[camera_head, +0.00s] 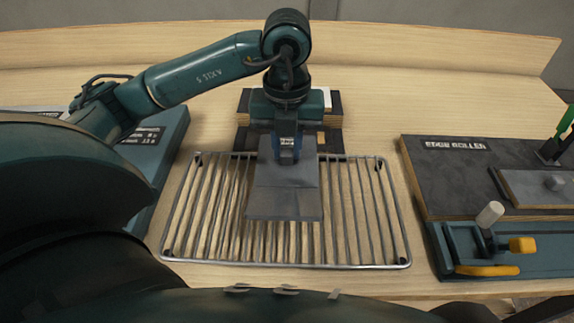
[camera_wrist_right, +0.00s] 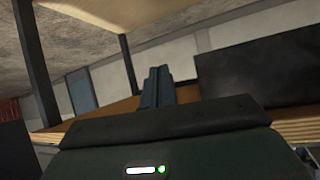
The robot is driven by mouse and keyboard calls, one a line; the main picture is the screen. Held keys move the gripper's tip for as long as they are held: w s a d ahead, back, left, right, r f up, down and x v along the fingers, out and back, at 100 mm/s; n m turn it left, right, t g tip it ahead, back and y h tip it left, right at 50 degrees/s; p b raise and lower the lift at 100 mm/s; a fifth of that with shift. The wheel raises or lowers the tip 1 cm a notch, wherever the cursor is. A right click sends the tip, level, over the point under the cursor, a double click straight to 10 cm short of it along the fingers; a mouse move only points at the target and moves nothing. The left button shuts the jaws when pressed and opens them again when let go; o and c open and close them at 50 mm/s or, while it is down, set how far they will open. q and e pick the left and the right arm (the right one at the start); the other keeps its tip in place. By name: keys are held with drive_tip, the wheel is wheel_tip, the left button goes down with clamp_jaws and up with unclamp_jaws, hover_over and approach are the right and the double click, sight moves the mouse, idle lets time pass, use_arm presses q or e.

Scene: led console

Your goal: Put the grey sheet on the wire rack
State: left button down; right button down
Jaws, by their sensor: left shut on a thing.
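The grey sheet (camera_head: 283,200) is a flat, roughly square piece over the middle of the wire rack (camera_head: 365,263) in the head view. My left gripper (camera_head: 286,160) is shut on its far edge, with the hand above it. The sheet lies nearly level and hides the rack's middle bars. I cannot tell whether it touches the bars or hangs just above them. My right gripper (camera_wrist_right: 157,86) shows only in the right wrist view, its fingers together with nothing visible between them.
A dark board labelled "EDGE ROLLER" (camera_head: 430,178) stands right of the rack, with a blue fixture with yellow handles (camera_head: 490,268) in front. A teal labelled case (camera_head: 165,150) is at left. Dark stacked boards (camera_head: 331,137) lie behind the rack. Wooden table is bare at back right.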

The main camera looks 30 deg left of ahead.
sight(287, 164)
use_arm(q)
drive_tip(key=shift+f, duration=2.35)
drive_tip(key=shift+f, duration=0.2)
drive_tip(key=c, duration=1.3)
unclamp_jaws()
drive_tip(key=shift+o, duration=0.2)
drive_tip(key=shift+r, duration=0.1)
wheel_tip(287, 164, up, 11)
drive_tip(key=shift+f+p, duration=0.1)
drive_tip(key=shift+p, duration=0.3)
drive_tip(key=shift+r, duration=0.7)
